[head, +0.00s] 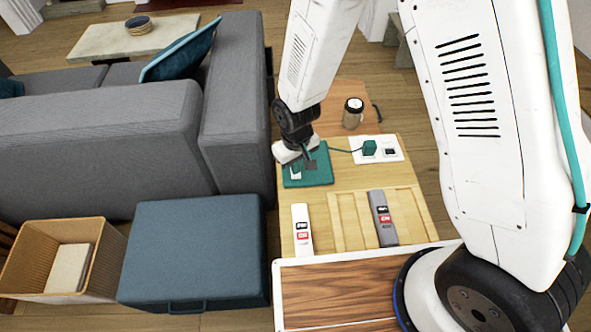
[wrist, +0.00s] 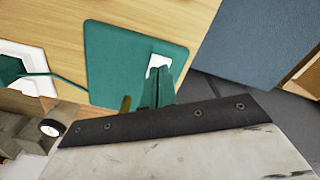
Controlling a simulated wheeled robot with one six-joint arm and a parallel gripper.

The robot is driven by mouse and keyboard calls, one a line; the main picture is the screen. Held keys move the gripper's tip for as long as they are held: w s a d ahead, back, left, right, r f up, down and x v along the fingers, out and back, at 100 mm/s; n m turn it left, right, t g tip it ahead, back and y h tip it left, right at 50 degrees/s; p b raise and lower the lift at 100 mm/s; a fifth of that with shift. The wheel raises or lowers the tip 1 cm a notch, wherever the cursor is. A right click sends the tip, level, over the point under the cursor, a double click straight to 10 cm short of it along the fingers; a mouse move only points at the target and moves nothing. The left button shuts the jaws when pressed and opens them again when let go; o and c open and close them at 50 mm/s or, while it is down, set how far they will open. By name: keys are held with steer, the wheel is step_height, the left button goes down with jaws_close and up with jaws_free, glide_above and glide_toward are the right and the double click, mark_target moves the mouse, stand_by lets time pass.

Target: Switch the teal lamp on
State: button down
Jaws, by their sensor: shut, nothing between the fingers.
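The teal lamp's flat square base (head: 318,177) lies on the wooden table, and a teal cord runs from it to a teal plug (head: 369,148) on a white socket board (head: 394,154). A white switch (head: 296,172) sits on the base; it also shows in the wrist view (wrist: 157,62). My gripper (head: 309,166) is shut and empty, pointing down over the base. In the wrist view its fingertips (wrist: 162,78) are right beside the switch, partly covering it; contact is unclear. A short brass piece (wrist: 125,104) shows beside the fingers. The lamp's upper part is not clearly visible.
A grey sofa (head: 100,140), blue box (head: 195,245) and open bin (head: 28,268) are to the left.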

steer(key=shift+f, duration=0.85)
stand_by(0.4)
steer(key=shift+r, duration=3.55)
